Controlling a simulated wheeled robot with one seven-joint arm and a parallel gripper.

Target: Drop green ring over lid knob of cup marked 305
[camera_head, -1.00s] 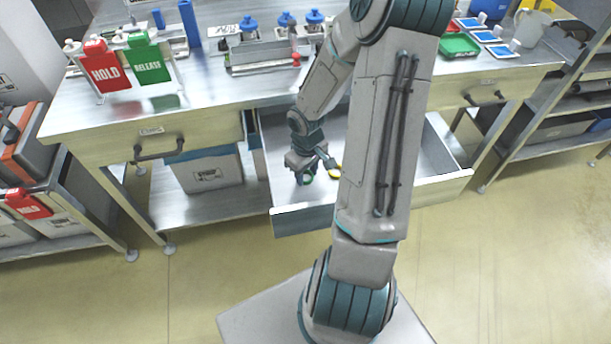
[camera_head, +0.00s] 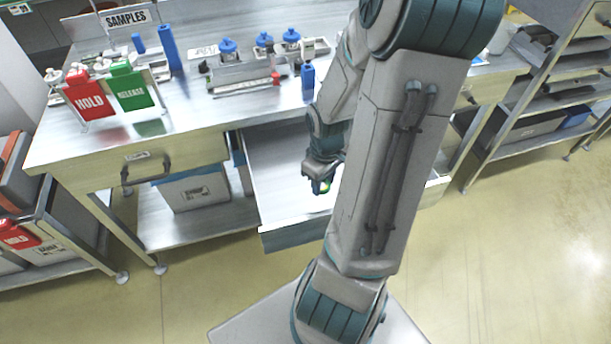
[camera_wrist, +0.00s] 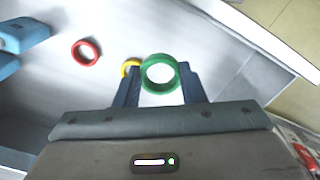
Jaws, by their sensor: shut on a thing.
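The green ring (camera_wrist: 161,72) is between the fingertips of my gripper (camera_wrist: 160,85) in the wrist view, and the gripper is shut on it. In the head view my gripper (camera_head: 319,184) hangs over the open drawer, with a bit of the green ring (camera_head: 325,187) showing at its tips. Cups with blue lids (camera_head: 264,40) stand in a row at the back of the bench. Their markings are too small to read, so I cannot tell which is 305.
A red ring (camera_wrist: 86,53) and a yellow ring (camera_wrist: 131,67) lie in the drawer (camera_head: 283,238). Red HOLD (camera_head: 88,97) and green RELEASE (camera_head: 131,90) tags stand at the bench's left.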

